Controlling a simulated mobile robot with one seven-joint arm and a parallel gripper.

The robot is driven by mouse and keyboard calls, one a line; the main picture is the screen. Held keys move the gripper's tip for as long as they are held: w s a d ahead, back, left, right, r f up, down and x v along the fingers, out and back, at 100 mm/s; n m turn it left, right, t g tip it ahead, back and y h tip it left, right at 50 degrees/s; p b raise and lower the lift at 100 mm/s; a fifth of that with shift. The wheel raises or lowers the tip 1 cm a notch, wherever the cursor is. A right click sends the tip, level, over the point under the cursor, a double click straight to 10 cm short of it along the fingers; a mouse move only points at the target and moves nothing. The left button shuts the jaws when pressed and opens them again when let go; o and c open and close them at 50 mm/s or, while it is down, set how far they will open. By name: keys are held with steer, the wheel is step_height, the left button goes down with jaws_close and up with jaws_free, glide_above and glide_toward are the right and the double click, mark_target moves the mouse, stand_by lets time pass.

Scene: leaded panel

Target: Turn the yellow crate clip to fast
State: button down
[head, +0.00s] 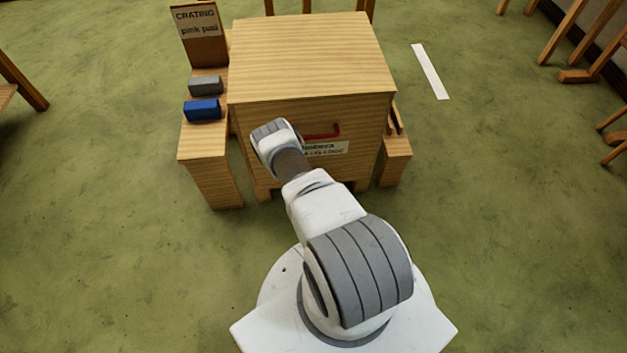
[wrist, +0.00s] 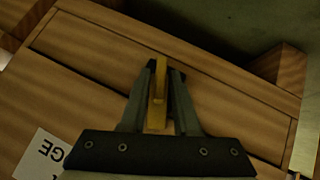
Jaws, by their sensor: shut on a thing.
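The yellow crate clip (wrist: 159,92) shows in the wrist view as a narrow yellow bar between my fingers, against the wooden crate. It runs roughly up and down in the picture, at a slant to the crate's board edges. My gripper (wrist: 161,72) is shut on it, one dark finger on each side. In the head view the wooden crate (head: 310,60) stands ahead, and my arm hides the gripper and the clip.
A red handle (head: 322,131) and a white label (head: 327,149) are on the crate's front. A side shelf at left holds a grey block (head: 205,85) and a blue block (head: 202,109), below a CRATING sign (head: 196,20). A white strip (head: 430,71) lies on the open green floor.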

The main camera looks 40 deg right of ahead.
steer(key=shift+s+d+m+t+y+p, duration=0.15)
steer(key=shift+m+t+y+p, duration=0.55)
steer(key=shift+y, duration=0.8)
steer(key=c, duration=0.9)
jaws_free()
steer(key=shift+r, duration=0.15)
